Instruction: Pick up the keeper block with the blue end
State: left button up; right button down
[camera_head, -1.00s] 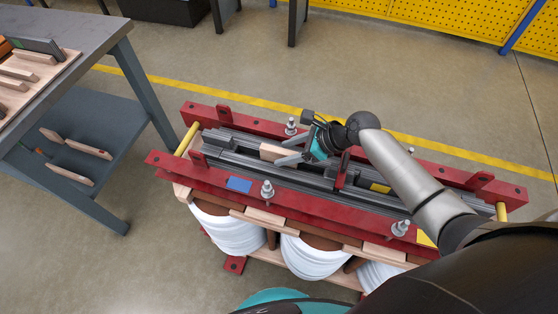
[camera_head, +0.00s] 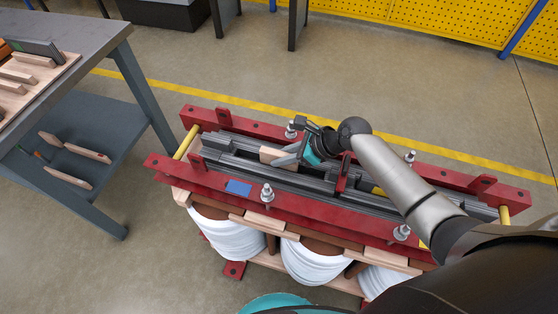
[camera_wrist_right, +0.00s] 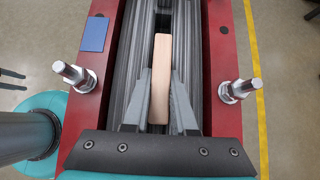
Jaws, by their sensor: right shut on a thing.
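A pale wooden block (camera_head: 270,154) lies lengthwise in the channel between the dark core strips of the red-framed fixture. My right gripper (camera_head: 284,156) is shut on it, with a finger along each long side. The same block shows in the right wrist view (camera_wrist_right: 160,60), still down between the strips. No blue shows on its visible faces; its lower part is hidden. I cannot tell whether it is the keeper block with the blue end. My left gripper is not in view.
The red clamp frame (camera_head: 215,177) has upright bolts (camera_head: 267,193) and a flat blue patch (camera_head: 238,187) on its near beam. White coils (camera_head: 312,257) stand below. A grey table (camera_head: 88,55) at the left holds wooden pieces, with more on its lower shelf (camera_head: 110,115).

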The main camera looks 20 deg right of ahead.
jog(key=shift+r, duration=0.1)
dwell(0.5)
jog(key=s+d+r+p, duration=0.1)
jog(key=s+r+p, duration=0.2)
jog(key=r, duration=1.3)
jog(key=s+d+r+p, duration=0.1)
jog(key=s+r+p, duration=0.2)
jog(key=r, duration=1.3)
jog(key=shift+s+r, duration=0.35)
jog(key=shift+d, duration=0.1)
